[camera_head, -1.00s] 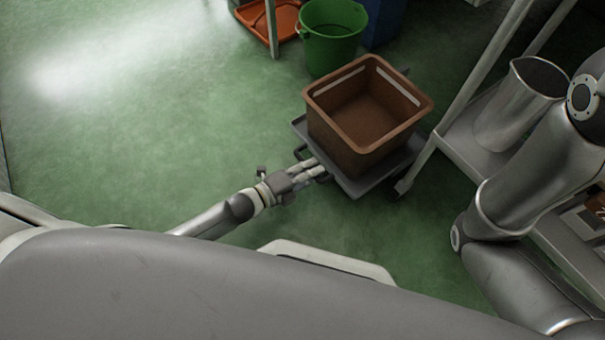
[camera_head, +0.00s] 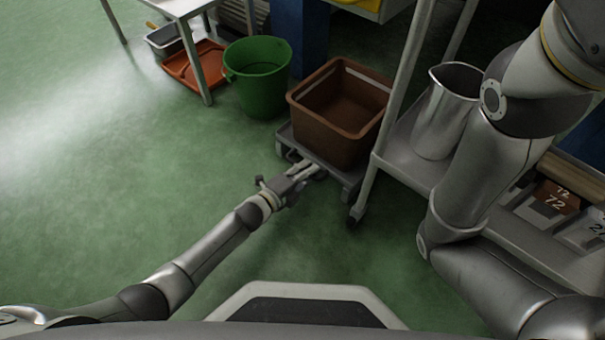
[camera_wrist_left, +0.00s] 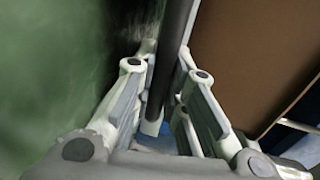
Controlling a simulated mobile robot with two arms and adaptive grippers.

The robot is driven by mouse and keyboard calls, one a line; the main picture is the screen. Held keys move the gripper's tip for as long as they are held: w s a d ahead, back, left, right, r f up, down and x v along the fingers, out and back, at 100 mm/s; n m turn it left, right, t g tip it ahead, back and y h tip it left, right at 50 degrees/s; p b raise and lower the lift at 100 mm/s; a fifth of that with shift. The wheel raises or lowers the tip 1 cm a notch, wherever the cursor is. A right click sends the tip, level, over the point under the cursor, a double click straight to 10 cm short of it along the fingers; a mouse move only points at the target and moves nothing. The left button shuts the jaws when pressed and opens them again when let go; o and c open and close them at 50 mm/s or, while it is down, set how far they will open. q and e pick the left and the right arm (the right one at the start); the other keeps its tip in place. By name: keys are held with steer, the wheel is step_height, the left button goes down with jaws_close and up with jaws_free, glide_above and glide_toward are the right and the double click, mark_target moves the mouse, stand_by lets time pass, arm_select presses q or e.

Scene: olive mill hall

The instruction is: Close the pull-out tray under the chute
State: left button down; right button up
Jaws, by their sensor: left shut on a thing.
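The pull-out tray (camera_head: 346,176) is a low grey platform at floor level, carrying a brown crate (camera_head: 330,138). A handle (camera_head: 289,153) shows on its near side. My left gripper (camera_head: 306,174) reaches that near side and is shut on the handle. In the left wrist view, the handle shows as a dark bar (camera_wrist_left: 173,60) between the fingers of my left gripper (camera_wrist_left: 162,122), with the brown crate wall (camera_wrist_left: 250,60) to the right. The chute cannot be made out. My right arm crosses the right side of the head view; its gripper is out of frame.
A green bucket (camera_head: 258,88) stands left of the crate, before a blue post (camera_head: 308,45). A wheeled grey cart (camera_head: 395,150) with a metal jug (camera_head: 446,115) stands close on the right. An orange tray (camera_head: 195,66) lies under a table. The green floor at left is clear.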

arm_select(q)
steer(key=shift+w+r, duration=0.1)
steer(key=shift+w, duration=0.1)
steer(key=c, duration=1.5)
jaws_free()
steer(key=shift+d, duration=0.2)
steer(key=shift+o, duration=0.2)
steer(key=shift+s+a, duration=0.35)
steer(key=shift+s, duration=0.05)
steer(key=v, duration=1.1)
